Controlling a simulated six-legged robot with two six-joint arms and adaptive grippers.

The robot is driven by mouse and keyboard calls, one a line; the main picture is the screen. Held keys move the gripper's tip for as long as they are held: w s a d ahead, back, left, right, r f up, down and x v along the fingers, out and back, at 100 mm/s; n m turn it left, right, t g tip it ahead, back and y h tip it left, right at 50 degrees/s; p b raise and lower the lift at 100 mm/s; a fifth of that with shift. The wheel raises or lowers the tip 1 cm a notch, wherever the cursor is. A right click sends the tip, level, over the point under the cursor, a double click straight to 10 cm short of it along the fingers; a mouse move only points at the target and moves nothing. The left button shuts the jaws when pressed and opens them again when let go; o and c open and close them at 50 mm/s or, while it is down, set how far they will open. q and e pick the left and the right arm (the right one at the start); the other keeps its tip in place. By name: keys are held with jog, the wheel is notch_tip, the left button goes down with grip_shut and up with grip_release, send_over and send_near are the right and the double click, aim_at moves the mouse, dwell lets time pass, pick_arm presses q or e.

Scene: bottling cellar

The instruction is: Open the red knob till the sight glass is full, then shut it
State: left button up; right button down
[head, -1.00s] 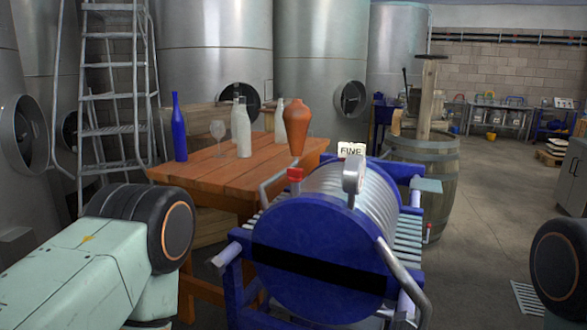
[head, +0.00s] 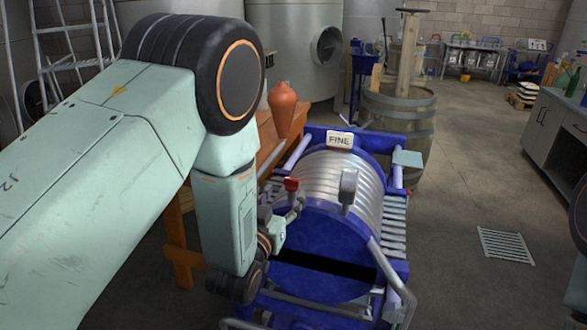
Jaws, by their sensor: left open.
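The red knob (head: 292,184) sits at the upper left of the blue drum-shaped plate filter (head: 320,245). My left gripper (head: 284,204) is open, just below and beside the knob, in front of the filter's left side. I cannot tell whether its fingers touch the knob; they are small and partly overlap it. A grey upright fitting (head: 347,186) stands on the filter's front top; I cannot tell whether it is the sight glass, and no liquid level is readable. My right gripper is out of view.
A white sign reading FINE (head: 340,140) stands at the filter's back. An orange-brown vase (head: 283,108) stands on the wooden table behind my left arm. A wooden barrel (head: 398,125) is behind the filter. Open floor with a drain grate (head: 506,246) lies to the right.

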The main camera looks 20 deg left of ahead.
aim_at(290, 181)
pick_arm(q)
jog(key=w, duration=0.4)
jog(key=w+p, duration=0.1)
jog(key=w, duration=0.1)
jog(key=shift+w+d+f, duration=0.1)
jog(key=shift+w+d, duration=0.1)
jog(key=shift+d, duration=0.15)
jog(key=shift+w, duration=0.35)
jog(key=shift+a, duration=0.25)
jog(key=shift+s+a+r, duration=0.25)
jog(key=shift+s+a, duration=0.05)
jog(key=shift+a, duration=0.05)
jog(key=shift+w+d, duration=0.1)
jog(key=shift+d, duration=0.2)
jog(key=shift+w+d+f, duration=0.25)
jog(key=shift+w, duration=0.2)
jog(key=shift+c, duration=1.3)
jog(key=shift+a, duration=0.1)
jog(key=shift+c, duration=0.9)
jog(key=shift+s+a+r, duration=0.1)
jog(key=shift+s+a, duration=0.2)
jog(key=shift+c, duration=1.4)
jog(key=shift+d+r, duration=0.1)
jog(key=shift+d, duration=0.15)
jog(key=c, duration=0.4)
jog(key=shift+a, duration=0.15)
jog(key=shift+c, duration=0.2)
